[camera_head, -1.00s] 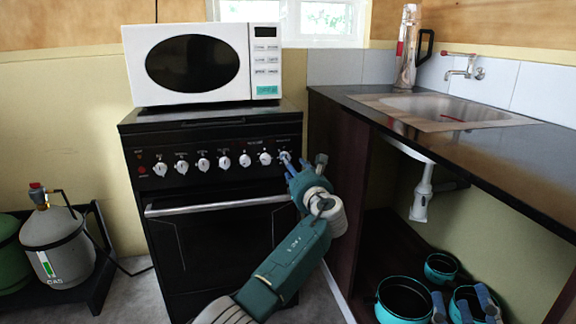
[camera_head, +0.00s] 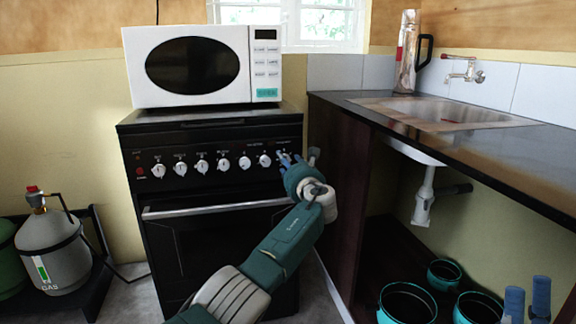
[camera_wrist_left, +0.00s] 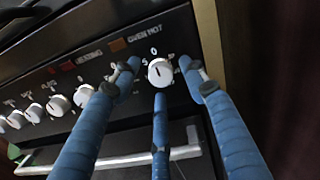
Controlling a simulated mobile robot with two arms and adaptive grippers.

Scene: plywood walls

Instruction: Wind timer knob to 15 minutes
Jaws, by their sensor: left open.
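The rightmost white knob on the black stove's panel (camera_wrist_left: 160,72) is in the left wrist view, with a 0 above it and a 5 to its upper left. Its dark pointer line points roughly up. In the head view my left gripper (camera_head: 298,160) is at the right end of the panel and covers much of this knob. Its blue fingers (camera_wrist_left: 158,80) are open and spread around the knob, one left, one right, one below; I cannot tell whether they touch it. My right gripper (camera_head: 527,303) shows only blue fingers at the bottom right, cut off by the frame edge.
Several other white knobs (camera_head: 223,164) line the panel to the left, above the oven handle (camera_head: 215,208). A white microwave (camera_head: 200,95) stands on the stove. The sink counter (camera_head: 340,103) is close on the right, with teal pots (camera_head: 405,290) below.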

